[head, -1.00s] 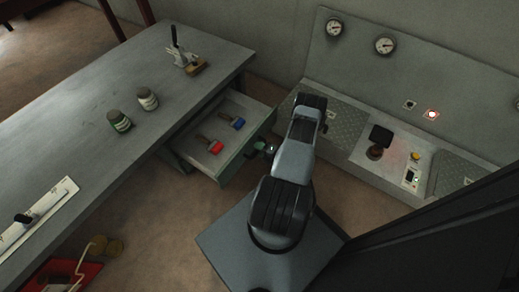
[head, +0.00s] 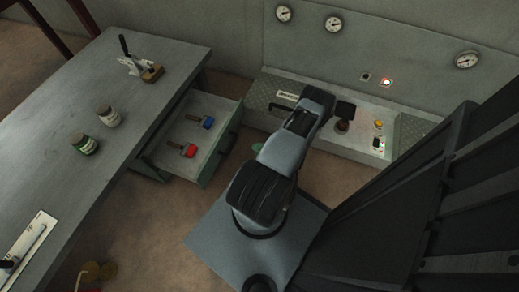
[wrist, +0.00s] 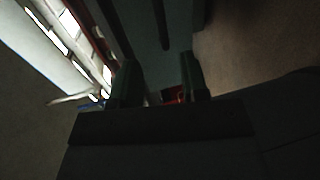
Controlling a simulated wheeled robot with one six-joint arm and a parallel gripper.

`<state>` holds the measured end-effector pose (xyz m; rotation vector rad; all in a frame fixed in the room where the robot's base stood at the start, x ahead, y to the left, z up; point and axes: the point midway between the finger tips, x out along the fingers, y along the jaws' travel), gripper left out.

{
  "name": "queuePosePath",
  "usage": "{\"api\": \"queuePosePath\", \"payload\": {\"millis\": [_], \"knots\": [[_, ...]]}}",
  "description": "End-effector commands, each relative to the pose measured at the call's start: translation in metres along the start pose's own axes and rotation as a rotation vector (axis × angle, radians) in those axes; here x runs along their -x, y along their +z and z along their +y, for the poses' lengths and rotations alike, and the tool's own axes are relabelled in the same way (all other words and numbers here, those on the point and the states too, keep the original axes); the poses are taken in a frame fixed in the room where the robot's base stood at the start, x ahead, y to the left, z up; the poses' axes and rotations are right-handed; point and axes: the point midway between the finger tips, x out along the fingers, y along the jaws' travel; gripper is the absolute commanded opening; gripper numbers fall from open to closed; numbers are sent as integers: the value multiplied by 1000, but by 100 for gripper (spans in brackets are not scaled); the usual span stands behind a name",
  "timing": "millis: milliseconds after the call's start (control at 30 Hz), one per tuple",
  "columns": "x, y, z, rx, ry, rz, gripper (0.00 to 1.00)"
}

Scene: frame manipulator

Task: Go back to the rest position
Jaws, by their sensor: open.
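My gripper (wrist: 157,76) shows in the wrist view as two dark green fingers, spread apart with nothing held between them. In the head view my grey arm hides most of it; only a small green part shows beside the arm, to the right of the open drawer (head: 222,150) and apart from it.
The drawer, pulled out from the grey workbench (head: 60,130), holds a blue-handled brush (head: 207,122) and a red-handled brush (head: 189,150). A control console (head: 350,150) with a black lever lies behind my arm. Brown floor is clear beside the drawer.

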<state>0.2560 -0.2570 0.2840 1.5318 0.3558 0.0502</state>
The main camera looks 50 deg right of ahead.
Motion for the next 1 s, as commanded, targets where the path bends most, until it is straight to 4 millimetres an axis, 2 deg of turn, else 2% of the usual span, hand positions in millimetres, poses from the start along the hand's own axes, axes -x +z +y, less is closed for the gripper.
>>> {"api": "queuePosePath", "payload": {"millis": [167, 767, 867, 967, 1000], "knots": [[6, 0, 0, 0, -1, 1, 41], [5, 1, 1, 0, -4, 0, 41], [3, 12, 14, -2, -44, -2, 41], [-4, 38, 47, -14, -147, -17, 41], [-9, 51, 66, -23, -202, -32, 41]]}}
